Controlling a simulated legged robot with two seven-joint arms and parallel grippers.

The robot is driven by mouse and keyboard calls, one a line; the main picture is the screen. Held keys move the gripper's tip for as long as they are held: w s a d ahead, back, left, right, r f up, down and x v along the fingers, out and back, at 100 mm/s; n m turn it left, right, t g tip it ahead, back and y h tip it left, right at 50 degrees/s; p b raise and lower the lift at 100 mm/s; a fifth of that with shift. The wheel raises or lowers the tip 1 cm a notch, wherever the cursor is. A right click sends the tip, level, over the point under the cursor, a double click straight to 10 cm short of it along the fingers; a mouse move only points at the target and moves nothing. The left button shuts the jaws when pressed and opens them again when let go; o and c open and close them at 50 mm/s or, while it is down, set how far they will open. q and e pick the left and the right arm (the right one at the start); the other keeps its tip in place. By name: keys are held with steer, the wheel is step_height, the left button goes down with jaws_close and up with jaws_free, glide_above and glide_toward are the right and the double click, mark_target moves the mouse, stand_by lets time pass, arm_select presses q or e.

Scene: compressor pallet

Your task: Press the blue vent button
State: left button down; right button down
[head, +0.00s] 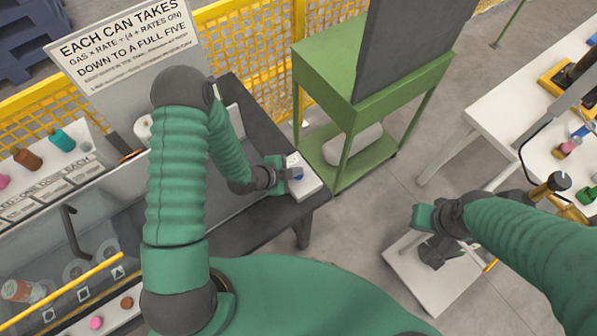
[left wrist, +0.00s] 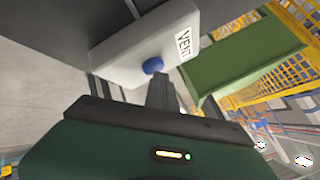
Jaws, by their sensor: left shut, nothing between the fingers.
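The blue vent button (head: 298,174) is on a white box (head: 309,184) at the right end of the dark bench. In the left wrist view the button (left wrist: 153,65) stands out from the face of the white box (left wrist: 118,57), which bears a VENT label (left wrist: 184,43). My left gripper (head: 287,174) is shut and empty, its fingertips right at the button. In the left wrist view the closed fingers (left wrist: 160,82) point at it and overlap its lower edge; I cannot tell whether they touch. My right gripper (head: 434,250) hangs over a white surface; its fingers are unclear.
A green cart (head: 345,115) with a dark panel stands just right of the bench (head: 265,225). A sign (head: 125,45) and a rack with coloured pegs are at the left. A white table (head: 500,110) with tools is at the right. Grey floor lies between.

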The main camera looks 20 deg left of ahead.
arm_select(q)
steer(key=shift+r+p, duration=0.5)
steer(key=shift+r, duration=0.35)
step_height(320, 180, up, 5)
steer(key=p, duration=0.3)
steer(key=shift+p, duration=0.4)
stand_by(0.4)
